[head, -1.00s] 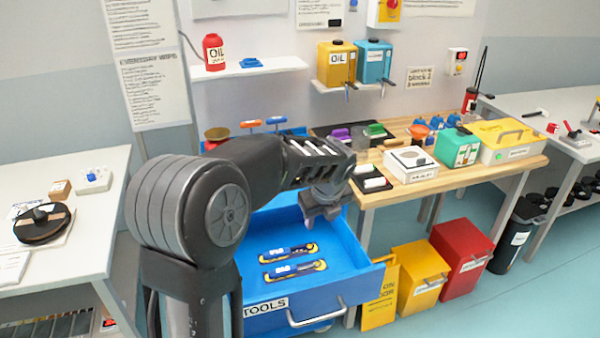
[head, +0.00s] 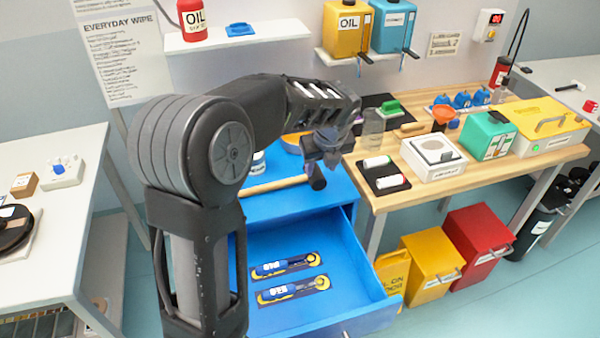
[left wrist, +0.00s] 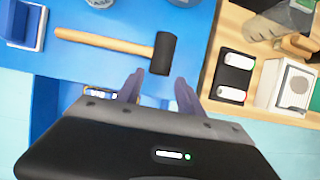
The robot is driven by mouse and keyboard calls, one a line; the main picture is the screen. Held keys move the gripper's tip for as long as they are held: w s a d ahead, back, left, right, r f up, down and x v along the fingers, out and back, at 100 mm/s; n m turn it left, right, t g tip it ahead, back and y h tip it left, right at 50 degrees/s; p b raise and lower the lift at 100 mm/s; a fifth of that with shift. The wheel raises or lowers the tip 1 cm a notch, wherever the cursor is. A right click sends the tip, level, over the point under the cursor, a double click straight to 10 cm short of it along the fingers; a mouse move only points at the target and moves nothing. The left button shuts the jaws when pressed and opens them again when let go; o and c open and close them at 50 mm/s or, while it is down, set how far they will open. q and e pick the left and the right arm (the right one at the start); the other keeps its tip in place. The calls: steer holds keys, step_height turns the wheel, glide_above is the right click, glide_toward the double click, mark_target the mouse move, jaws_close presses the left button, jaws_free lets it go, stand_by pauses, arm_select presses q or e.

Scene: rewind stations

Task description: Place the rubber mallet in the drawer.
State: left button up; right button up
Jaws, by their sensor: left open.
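The rubber mallet (left wrist: 162,54) has a black head and a wooden handle. It lies on the blue top of the tool cabinet; in the head view its handle (head: 272,187) shows below my left arm. My left gripper (head: 328,148) is open and empty, over the right part of the cabinet top close to the mallet head. In the left wrist view its fingers (left wrist: 157,88) point toward the head, apart from each other. The blue drawer (head: 335,262) is pulled open below and holds two blue-handled tools in yellow-edged slots. My right gripper is not in view.
A wooden workbench (head: 378,202) adjoins the cabinet on the right, with a black tray (head: 382,176), a white box and a green box. Yellow and red bins (head: 478,238) stand beneath it. A white table (head: 70,210) stands at the left.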

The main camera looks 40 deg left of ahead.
mark_target(319, 178)
arm_select(q)
steer(key=shift+s, duration=0.1)
steer(key=shift+x, duration=1.3)
steer(key=shift+p+x, duration=0.7)
steer(key=shift+x, duration=1.9)
steer(key=shift+d, duration=0.25)
jaws_close()
